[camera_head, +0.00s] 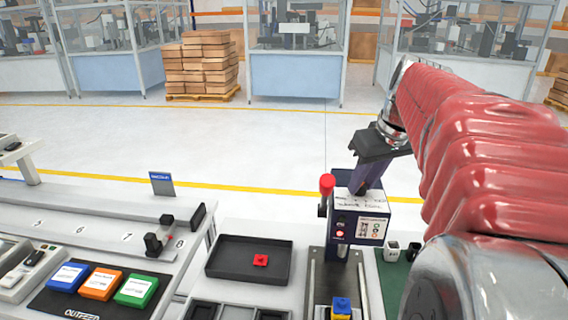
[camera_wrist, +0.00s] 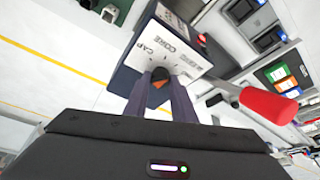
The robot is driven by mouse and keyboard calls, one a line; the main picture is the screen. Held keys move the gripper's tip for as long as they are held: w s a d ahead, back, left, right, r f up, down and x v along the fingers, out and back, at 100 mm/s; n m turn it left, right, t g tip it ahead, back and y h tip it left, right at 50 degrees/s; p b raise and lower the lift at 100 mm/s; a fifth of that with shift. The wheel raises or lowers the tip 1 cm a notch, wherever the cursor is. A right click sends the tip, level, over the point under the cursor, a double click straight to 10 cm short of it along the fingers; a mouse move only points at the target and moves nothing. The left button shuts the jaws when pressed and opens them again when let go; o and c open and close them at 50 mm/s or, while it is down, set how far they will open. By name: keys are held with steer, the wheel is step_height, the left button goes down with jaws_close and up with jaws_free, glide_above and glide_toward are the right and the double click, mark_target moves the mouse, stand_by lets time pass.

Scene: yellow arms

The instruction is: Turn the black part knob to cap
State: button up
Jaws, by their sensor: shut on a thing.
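The dark blue machine (camera_head: 341,226) stands right of centre in the head view. Its white top plate shows in the wrist view (camera_wrist: 180,45), with printed words including CAP and CORE. The black part knob (camera_wrist: 159,73) is on this plate, between the fingertips of my gripper (camera_wrist: 160,88). An orange patch shows between the fingers below the knob. In the head view my gripper (camera_head: 367,186) points down onto the plate from above and hides the knob. The fingers are shut on the knob. Which label the knob points to is hard to tell.
A red-handled lever (camera_head: 327,185) rises beside the machine's left side, and shows close to my gripper in the wrist view (camera_wrist: 268,104). A black tray (camera_head: 222,262) with a red part (camera_head: 260,260) lies left. Small cups (camera_head: 392,250) stand right of the machine.

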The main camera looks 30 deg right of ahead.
steer(key=n+y, duration=0.1)
steer(key=n, duration=0.3)
steer(key=shift+d+y, duration=0.2)
steer(key=shift+y, duration=0.2)
steer(key=n, duration=0.2)
steer(key=n+g+y, duration=0.1)
steer(key=n, duration=0.2)
steer(key=shift+d+y, duration=0.1)
steer(key=shift+y, duration=0.2)
steer(key=n+g+y, duration=0.1)
steer(key=n, duration=0.3)
steer(key=shift+w+d+n, duration=0.1)
steer(key=shift+w+n, duration=0.05)
steer(key=shift+n, duration=0.15)
steer(key=shift+n+g+y, duration=0.3)
steer(key=shift+n+g, duration=0.5)
steer(key=shift+n, duration=0.9)
steer(key=o, duration=1)
steer(key=shift+w, duration=0.1)
steer(key=shift+v, duration=3.7)
